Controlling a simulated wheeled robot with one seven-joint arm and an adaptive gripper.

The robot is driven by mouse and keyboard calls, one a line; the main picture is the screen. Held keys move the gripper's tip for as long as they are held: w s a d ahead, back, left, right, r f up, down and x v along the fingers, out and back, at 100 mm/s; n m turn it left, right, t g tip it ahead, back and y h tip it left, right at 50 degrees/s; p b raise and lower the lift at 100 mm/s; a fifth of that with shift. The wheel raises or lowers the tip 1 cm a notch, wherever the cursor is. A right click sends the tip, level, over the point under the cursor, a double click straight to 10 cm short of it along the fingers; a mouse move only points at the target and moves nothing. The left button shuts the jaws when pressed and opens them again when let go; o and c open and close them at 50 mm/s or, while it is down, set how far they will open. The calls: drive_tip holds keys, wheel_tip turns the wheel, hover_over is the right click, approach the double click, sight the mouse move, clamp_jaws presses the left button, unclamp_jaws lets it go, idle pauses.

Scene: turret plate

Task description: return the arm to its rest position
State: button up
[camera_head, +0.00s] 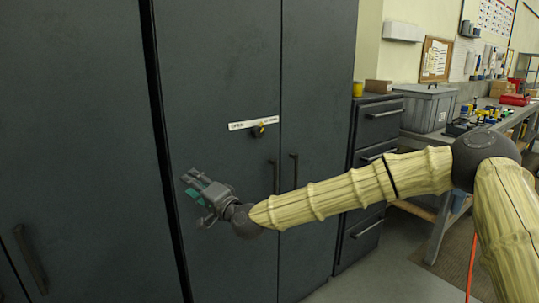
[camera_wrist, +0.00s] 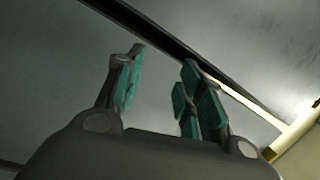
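My gripper (camera_head: 190,184) is at the end of my outstretched arm, at the left of centre in the head view, in front of a dark cabinet door. In the wrist view my gripper (camera_wrist: 160,88) shows two fingers with teal pads and a clear gap between them. Nothing is between the pads. Whether the fingertips touch the door cannot be told. My arm (camera_head: 340,195) reaches in from the right, bent at a dark round joint at the upper right.
A drawer unit (camera_head: 378,122), a grey bin (camera_head: 427,106) and a workbench (camera_head: 500,115) with small items stand to the right. Floor shows at lower right.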

drive_tip(key=s+d+f+n+g+h+p, duration=0.1)
drive_tip(key=s+d+f+g+h, duration=0.15)
drive_tip(key=s+f, duration=0.6)
drive_tip(key=s+d+f+g+h, duration=0.1)
drive_tip(key=s+d+f, duration=0.2)
drive_tip(key=f, duration=1.1)
drive_tip(key=s+d+f+n+g+h+p, duration=0.1)
drive_tip(key=s+d+f+g+h, duration=0.3)
drive_tip(key=f, duration=0.8)
drive_tip(key=s+d+f+n+g+h+p, duration=0.1)
drive_tip(key=s+d+f+h, duration=0.1)
drive_tip(key=s+d+f, duration=0.75)
drive_tip(key=s+d+f+n+g+h+p, duration=0.1)
drive_tip(key=s+d+f+g, duration=0.1)
drive_tip(key=s+d+f, duration=0.7)
drive_tip(key=s+d+r+g+h+p, duration=0.1)
drive_tip(key=s+d+r+g+h, duration=0.1)
drive_tip(key=s+d, duration=1.4)
drive_tip(key=shift+s+r+n+h, duration=0.3)
drive_tip(key=shift+s+r+h, duration=0.3)
drive_tip(key=shift+h, duration=0.25)
drive_tip(key=shift+w+a, duration=0.1)
drive_tip(key=shift+w, duration=0.05)
